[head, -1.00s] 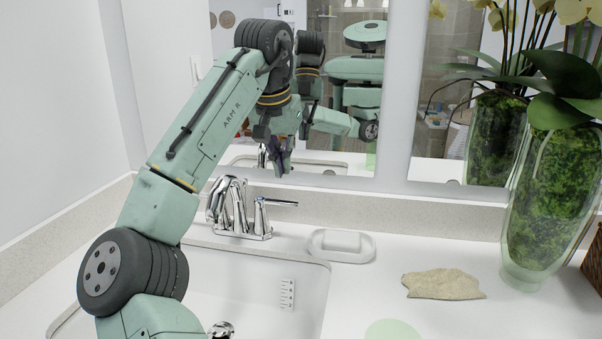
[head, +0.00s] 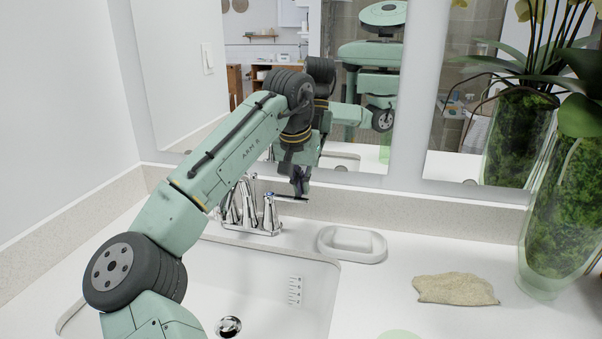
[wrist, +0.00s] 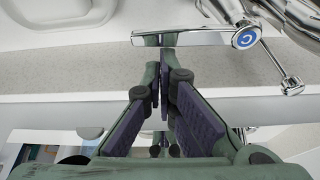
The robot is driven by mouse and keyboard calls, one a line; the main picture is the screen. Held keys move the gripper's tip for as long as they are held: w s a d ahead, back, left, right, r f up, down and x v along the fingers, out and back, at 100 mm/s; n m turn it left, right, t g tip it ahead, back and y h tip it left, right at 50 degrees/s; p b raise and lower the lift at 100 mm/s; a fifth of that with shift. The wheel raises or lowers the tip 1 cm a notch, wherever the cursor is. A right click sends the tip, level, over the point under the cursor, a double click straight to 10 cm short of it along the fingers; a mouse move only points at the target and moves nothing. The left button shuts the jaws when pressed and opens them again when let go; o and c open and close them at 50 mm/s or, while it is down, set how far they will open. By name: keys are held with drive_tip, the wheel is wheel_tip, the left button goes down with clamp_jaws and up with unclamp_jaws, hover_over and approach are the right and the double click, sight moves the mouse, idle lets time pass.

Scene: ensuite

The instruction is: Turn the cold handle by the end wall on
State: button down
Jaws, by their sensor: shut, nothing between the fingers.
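The chrome faucet (head: 243,207) stands behind the sink, near the left wall. Its right-hand lever handle (head: 271,212) points to the right. In the wrist view this cold handle (wrist: 246,37) shows a blue "C" cap, with its flat lever reaching left across the fingertips. My gripper (head: 301,192) is at the lever's outer end, fingers pointing down. In the wrist view my gripper (wrist: 163,58) is shut and empty, its tips close to the lever's edge. I cannot tell whether they touch it.
A white soap dish (head: 352,246) sits right of the faucet. A beige stone-like piece (head: 455,289) and a glass vase (head: 562,205) stand farther right. The mirror (head: 290,45) rises close behind my gripper. The sink basin (head: 262,290) is in front.

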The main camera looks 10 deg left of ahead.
sight(301, 199)
idle(0.3)
drive_tip(key=shift+s+d+f+m+h+p, duration=0.15)
drive_tip(key=shift+s+m+p, duration=0.25)
drive_tip(key=shift+s, duration=0.35)
drive_tip(key=shift+s+d+r+m+h+p, duration=0.15)
drive_tip(key=shift+s+m+p, duration=0.2)
drive_tip(key=shift+s, duration=0.4)
